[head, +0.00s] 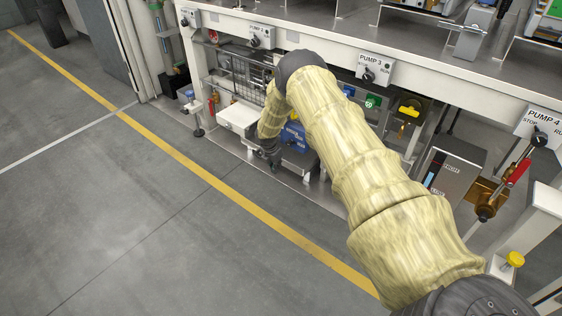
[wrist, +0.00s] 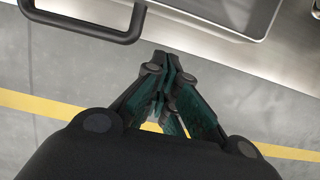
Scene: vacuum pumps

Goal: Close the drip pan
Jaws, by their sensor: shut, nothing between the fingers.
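A grey metal pan with a raised rim (wrist: 258,33) shows at the top of the wrist view, cut off by the frame edge. I take it for the drip pan. A black bar handle (wrist: 88,37) is at its left, at the top left of the view. My gripper (wrist: 165,62) is shut and empty, its fingertips just below the pan and to the right of the handle, apart from both. In the head view my gripper (head: 274,163) is low at the bench's lower shelf, in front of the blue pump (head: 293,136). My arm partly hides the pan area there.
A white box (head: 238,117) stands left of my gripper, before a wire mesh guard. A panel marked PUMP 3 (head: 374,69) is above on the bench front. A grey control box (head: 450,168) is at the right. The floor left of the yellow line (head: 190,161) is clear.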

